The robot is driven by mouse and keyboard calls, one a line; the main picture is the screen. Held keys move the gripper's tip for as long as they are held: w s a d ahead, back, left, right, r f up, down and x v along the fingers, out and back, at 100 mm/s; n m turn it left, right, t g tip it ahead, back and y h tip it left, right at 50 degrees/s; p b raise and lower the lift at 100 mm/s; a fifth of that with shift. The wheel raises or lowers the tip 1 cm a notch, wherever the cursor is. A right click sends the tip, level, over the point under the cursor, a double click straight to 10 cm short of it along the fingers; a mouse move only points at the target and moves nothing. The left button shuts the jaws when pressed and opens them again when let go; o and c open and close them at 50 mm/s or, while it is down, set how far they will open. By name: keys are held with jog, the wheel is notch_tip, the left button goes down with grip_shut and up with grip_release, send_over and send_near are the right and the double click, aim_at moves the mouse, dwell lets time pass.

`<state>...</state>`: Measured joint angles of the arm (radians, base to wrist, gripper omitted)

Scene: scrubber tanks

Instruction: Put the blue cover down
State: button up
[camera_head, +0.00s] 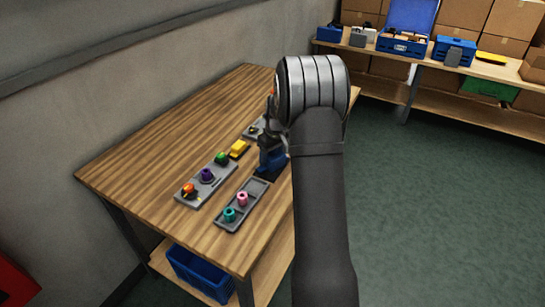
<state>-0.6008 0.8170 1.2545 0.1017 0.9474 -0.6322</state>
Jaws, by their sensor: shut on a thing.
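The blue cover (273,162) is at my gripper (270,148), above or on the far right part of the wooden table. My gripper is shut on it, and the gripper and wrist hide part of it. I cannot tell whether its underside touches the table or the end of the grey tray beside it. My arm reaches in from the bottom of the picture and covers the table's right edge.
A grey tray (225,221) holds a teal and a pink ring-like piece. A grey holder (193,200) bears orange, purple and green pieces; a yellow piece (240,148) is beyond. The wooden table (150,170) is clear at left. Shelves with boxes stand behind.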

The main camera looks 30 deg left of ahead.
aim_at(276, 156)
jog(key=shift+f, duration=0.4)
jog(key=shift+f, duration=0.15)
jog(key=o, duration=1.1)
jog(key=r, duration=0.4)
jog(key=d+r, duration=0.1)
jog(key=r, duration=0.7)
jog(key=shift+s+d+r, duration=0.1)
jog(key=shift+s+d, duration=0.25)
